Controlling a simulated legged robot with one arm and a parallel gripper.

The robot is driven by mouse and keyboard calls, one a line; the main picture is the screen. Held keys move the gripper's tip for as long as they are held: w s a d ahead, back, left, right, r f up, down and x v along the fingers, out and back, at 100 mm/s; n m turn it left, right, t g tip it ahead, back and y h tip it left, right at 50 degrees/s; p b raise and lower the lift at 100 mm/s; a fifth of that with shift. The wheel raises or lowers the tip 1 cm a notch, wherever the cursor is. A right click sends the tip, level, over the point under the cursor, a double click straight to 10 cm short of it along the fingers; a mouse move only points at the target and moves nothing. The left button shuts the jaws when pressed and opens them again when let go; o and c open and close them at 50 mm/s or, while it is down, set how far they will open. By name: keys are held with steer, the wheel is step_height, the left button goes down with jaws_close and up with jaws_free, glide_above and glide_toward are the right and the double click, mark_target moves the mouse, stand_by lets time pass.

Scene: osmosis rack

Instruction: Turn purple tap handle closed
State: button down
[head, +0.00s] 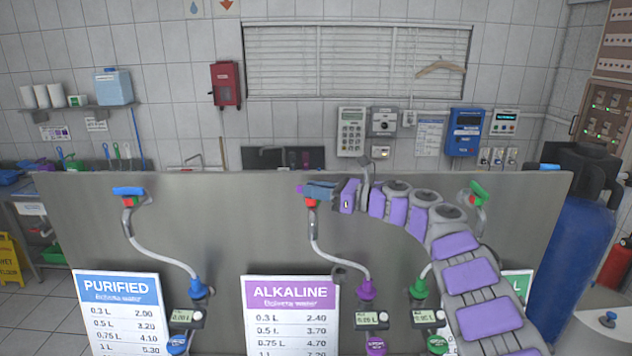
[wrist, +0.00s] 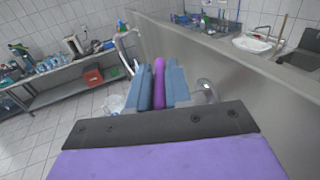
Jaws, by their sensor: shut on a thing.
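The purple tap handle (wrist: 159,80) shows in the wrist view as an upright purple bar between the two blue-grey fingers of my gripper (wrist: 160,92). The fingers lie against both sides of it, and my gripper is shut on it. In the head view my gripper (head: 318,190) is at the top of the middle tap, above the red collar (head: 311,202). The handle is mostly hidden there by the fingers. The tap's curved pipe (head: 326,252) runs down to a purple fitting (head: 366,289) beside the ALKALINE price sign (head: 290,292).
A blue-handled tap (head: 128,191) stands at the left and a green-handled tap (head: 478,190) at the right, partly behind my arm. The steel panel (head: 230,215) stands behind the taps. A blue tank (head: 580,260) is at the far right.

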steer(key=shift+w+n+g+y+p, duration=0.15)
steer(key=shift+n+g+y+p, duration=0.25)
steer(key=shift+n+g+p, duration=1.7)
steer(key=shift+g+p, duration=1.2)
steer(key=shift+p, duration=1.4)
steer(key=c, duration=1.4)
jaws_free()
steer(key=shift+w, duration=0.1)
steer(key=shift+o, duration=1.3)
steer(key=shift+w+f, duration=0.1)
steer(key=shift+w, duration=0.1)
steer(key=shift+s, duration=0.1)
